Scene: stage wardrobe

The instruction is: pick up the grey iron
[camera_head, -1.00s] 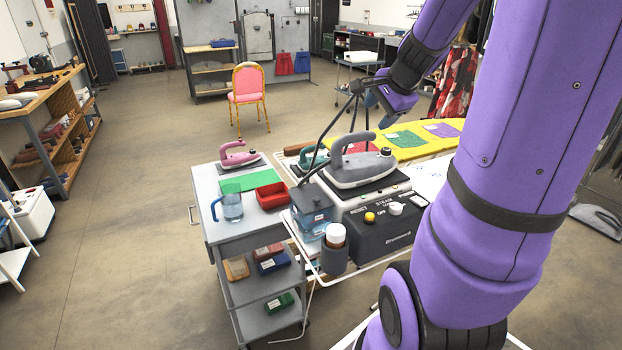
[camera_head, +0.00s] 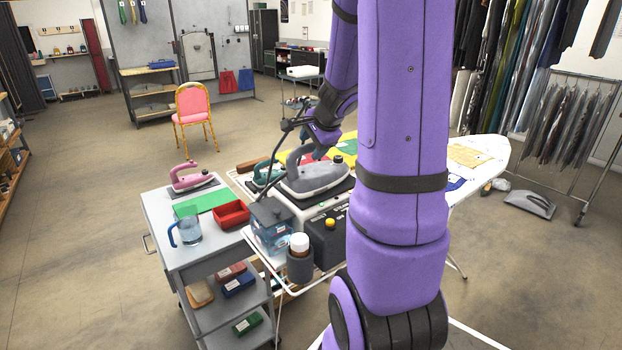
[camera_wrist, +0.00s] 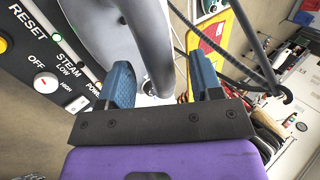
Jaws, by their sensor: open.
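The grey iron (camera_head: 316,180) rests flat on top of the black steam station (camera_head: 322,238), its handle upward. A teal iron (camera_head: 266,174) stands just behind it to the left, and a pink iron (camera_head: 192,182) sits farther left. My gripper (camera_head: 317,153) is at the grey iron's handle, partly hidden by my own arm. In the wrist view my gripper (camera_wrist: 160,80) has its two blue fingers apart. The grey iron's handle (camera_wrist: 148,40) shows between them, with a gap on the right finger's side. Contact with the left finger cannot be told.
A grey trolley (camera_head: 160,215) at left holds a blue-handled jug (camera_head: 188,232), a red tray (camera_head: 231,214) and a green cloth (camera_head: 203,200). A water tank (camera_head: 271,228) and bottle (camera_head: 299,245) stand before the iron. The ironing board (camera_head: 490,150) extends right. A dark hose passes by the gripper.

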